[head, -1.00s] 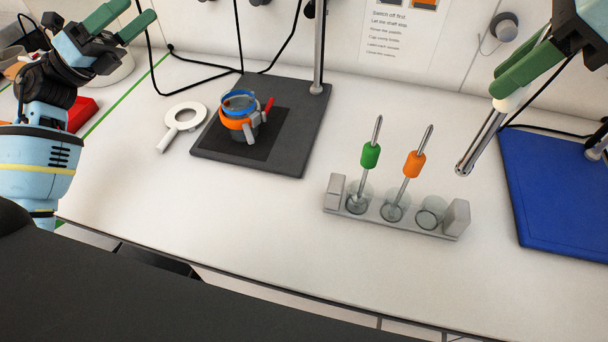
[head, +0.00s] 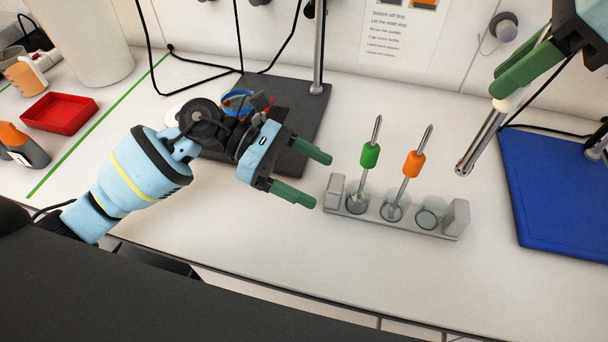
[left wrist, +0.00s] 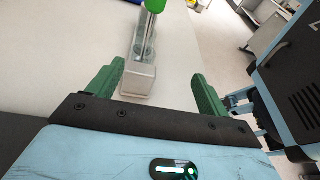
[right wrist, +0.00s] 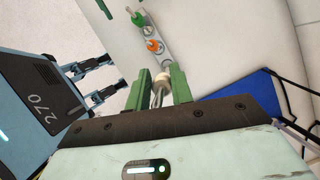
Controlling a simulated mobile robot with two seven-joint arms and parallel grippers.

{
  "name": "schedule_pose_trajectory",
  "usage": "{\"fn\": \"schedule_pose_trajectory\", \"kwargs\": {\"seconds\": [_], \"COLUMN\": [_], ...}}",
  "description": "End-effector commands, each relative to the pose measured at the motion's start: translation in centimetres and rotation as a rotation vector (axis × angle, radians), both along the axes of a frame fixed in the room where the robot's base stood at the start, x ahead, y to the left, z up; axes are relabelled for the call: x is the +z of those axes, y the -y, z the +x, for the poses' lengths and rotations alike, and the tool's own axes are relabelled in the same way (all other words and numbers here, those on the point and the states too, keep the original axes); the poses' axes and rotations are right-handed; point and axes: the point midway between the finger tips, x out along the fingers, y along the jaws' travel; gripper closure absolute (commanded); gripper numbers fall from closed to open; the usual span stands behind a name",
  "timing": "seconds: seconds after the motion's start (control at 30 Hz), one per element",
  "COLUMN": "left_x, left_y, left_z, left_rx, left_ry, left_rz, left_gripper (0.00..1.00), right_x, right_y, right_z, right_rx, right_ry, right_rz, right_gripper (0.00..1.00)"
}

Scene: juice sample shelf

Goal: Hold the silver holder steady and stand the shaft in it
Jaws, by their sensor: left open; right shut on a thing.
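The silver holder (head: 425,227) stands on the white table with several clear cups. A green-collared shaft (head: 370,157) stands tilted in its left cup, and an orange-collared shaft (head: 413,164) in its middle cup. The right cup (head: 431,212) is empty. My left gripper (head: 322,178) is open just left of the holder; the holder's end (left wrist: 138,80) shows between its fingers in the left wrist view. My right gripper (head: 510,85) is shut on a metal shaft with a white collar (head: 483,141), held tilted above the table, right of the holder. It also shows in the right wrist view (right wrist: 160,90).
A dark stirrer plate (head: 308,125) with a post is behind my left arm. A blue mat (head: 560,200) lies at right. A red tray (head: 59,114) sits at far left. The table front of the holder is clear.

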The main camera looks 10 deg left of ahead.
Motion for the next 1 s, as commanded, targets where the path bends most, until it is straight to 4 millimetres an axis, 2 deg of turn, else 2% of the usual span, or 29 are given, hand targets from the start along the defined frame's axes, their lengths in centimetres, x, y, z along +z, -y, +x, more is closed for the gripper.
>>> {"fn": "schedule_pose_trajectory", "kwargs": {"seconds": [0.1,0.2,0.47,0.57,1.0], "left_x": [-2.5,-3.6,-4.1,-4.3,-6.4], "left_y": [-0.7,-1.0,-1.0,-0.3,4.8], "left_z": [1.2,1.7,1.9,1.9,1.9], "left_rx": [0.037,0.052,0.057,0.056,0.057], "left_ry": [0.046,0.071,0.081,0.08,0.08], "left_rz": [0.046,0.067,0.075,0.074,0.072], "left_gripper": [0.21,0.21,0.21,0.21,0.21], "right_x": [0.0,0.0,0.1,0.1,0.0], "right_y": [0.0,0.0,0.0,0.0,0.0], "right_z": [0.0,0.0,0.0,0.0,0.0], "right_rx": [0.0,0.0,0.0,0.0,0.0], "right_ry": [0.0,0.001,0.001,0.001,0.001], "right_rz": [0.001,0.001,0.001,0.001,0.001], "right_gripper": [1.0,1.0,1.0,1.0,1.0]}}
